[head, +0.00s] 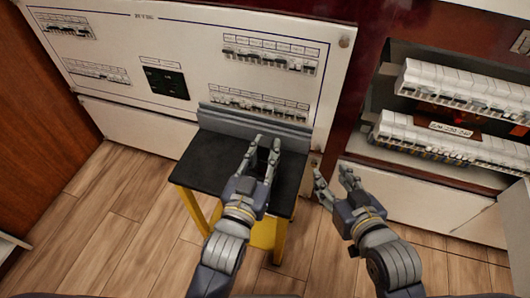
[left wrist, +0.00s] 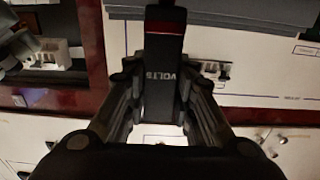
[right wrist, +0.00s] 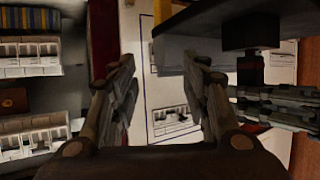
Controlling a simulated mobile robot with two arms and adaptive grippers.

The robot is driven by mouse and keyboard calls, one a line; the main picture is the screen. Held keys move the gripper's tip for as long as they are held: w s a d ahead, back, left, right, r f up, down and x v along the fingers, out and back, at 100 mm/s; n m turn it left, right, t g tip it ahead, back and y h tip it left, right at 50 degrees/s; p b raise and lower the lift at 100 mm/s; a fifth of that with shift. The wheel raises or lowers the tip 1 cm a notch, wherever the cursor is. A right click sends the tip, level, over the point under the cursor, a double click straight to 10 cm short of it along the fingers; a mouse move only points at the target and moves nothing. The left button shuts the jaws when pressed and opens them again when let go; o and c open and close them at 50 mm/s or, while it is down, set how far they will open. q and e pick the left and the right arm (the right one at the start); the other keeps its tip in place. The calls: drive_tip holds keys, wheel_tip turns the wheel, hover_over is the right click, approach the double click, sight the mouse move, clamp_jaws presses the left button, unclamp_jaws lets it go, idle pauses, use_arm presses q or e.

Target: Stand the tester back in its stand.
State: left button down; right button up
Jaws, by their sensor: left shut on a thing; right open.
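My left gripper (head: 266,146) is shut on the tester, over the black table top. The tester (left wrist: 163,75) shows in the left wrist view as a dark bar with white "VOLTS" lettering and a red edge line, between the fingers. In the head view the fingers mostly hide it. My right gripper (head: 334,178) is open and empty, right of the table; its spread fingers also show in the right wrist view (right wrist: 162,75). I cannot clearly make out a separate stand; a grey ledged strip (head: 255,124) runs along the table's back edge.
The small black table (head: 205,160) has yellow legs and stands against a white breaker panel (head: 190,40). An open cabinet with rows of white breakers (head: 460,90) is at the right. The left part of the table top is bare. Wooden floor (head: 115,190) lies around it.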

use_arm(q)
drive_tip(key=shift+f, duration=0.1)
use_arm(e)
drive_tip(key=shift+r, duration=0.1)
use_arm(q)
drive_tip(key=c, duration=1.3)
unclamp_jaws()
drive_tip(key=shift+c, duration=0.2)
use_arm(e)
drive_tip(key=shift+w, duration=0.1)
use_arm(q)
drive_tip(key=p+v, duration=0.2)
drive_tip(key=v, duration=1)
drive_tip(key=a+f+g+y, duration=0.2)
drive_tip(key=a+f+g, duration=0.2)
drive_tip(key=a, duration=0.3)
drive_tip(key=a+f+n+g+y, duration=0.1)
drive_tip(key=a+f+g+y, duration=0.1)
drive_tip(key=a+f+g, duration=0.3)
drive_tip(key=shift+a+f, duration=0.25)
drive_tip(key=shift+a, duration=0.8)
use_arm(e)
drive_tip(key=s+d+f+g+h, duration=0.1)
drive_tip(key=s+d+f+g, duration=0.1)
drive_tip(key=s+f+g, duration=0.2)
wheel_tip(320, 180, down, 2)
drive_tip(key=shift+s+d+f+g, duration=0.1)
drive_tip(key=shift+s+d+g, duration=0.2)
drive_tip(key=shift+s, duration=0.9)
